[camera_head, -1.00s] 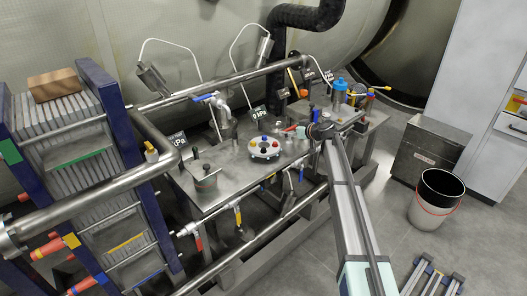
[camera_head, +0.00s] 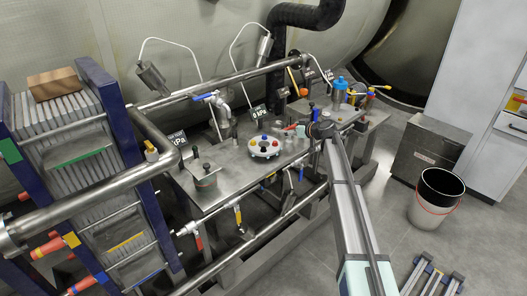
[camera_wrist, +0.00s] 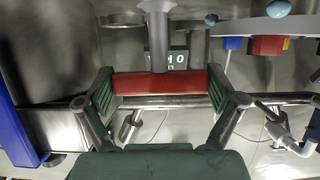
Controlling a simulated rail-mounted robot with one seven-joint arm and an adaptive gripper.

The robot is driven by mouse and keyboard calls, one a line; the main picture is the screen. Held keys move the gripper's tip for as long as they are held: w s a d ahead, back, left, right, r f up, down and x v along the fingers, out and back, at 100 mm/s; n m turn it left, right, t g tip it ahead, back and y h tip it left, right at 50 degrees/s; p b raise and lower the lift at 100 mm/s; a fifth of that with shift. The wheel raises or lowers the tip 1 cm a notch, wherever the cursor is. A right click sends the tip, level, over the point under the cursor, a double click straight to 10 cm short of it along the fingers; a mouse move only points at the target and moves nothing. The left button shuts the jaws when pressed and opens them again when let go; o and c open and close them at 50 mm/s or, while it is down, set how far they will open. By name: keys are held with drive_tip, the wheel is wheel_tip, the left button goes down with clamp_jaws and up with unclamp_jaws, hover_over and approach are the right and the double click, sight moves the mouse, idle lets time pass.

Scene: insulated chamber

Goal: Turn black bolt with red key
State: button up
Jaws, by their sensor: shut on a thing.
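My gripper (camera_wrist: 166,96) shows in the wrist view with its two green-padded fingers at the ends of a red bar, the handle of the red key (camera_wrist: 140,84). The fingers are shut on this handle. A grey shaft runs from the handle toward the top of the picture; its far end is out of view. A white round plate (camera_head: 256,151) with several small coloured knobs, some dark, sits on the metal bench, left of my arm's end. I cannot tell which piece is the black bolt.
A blue-topped container (camera_head: 340,86) stands right of my arm's end. A bucket (camera_head: 437,196) is on the floor at right.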

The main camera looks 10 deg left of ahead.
drive_tip(key=shift+r, duration=2.5)
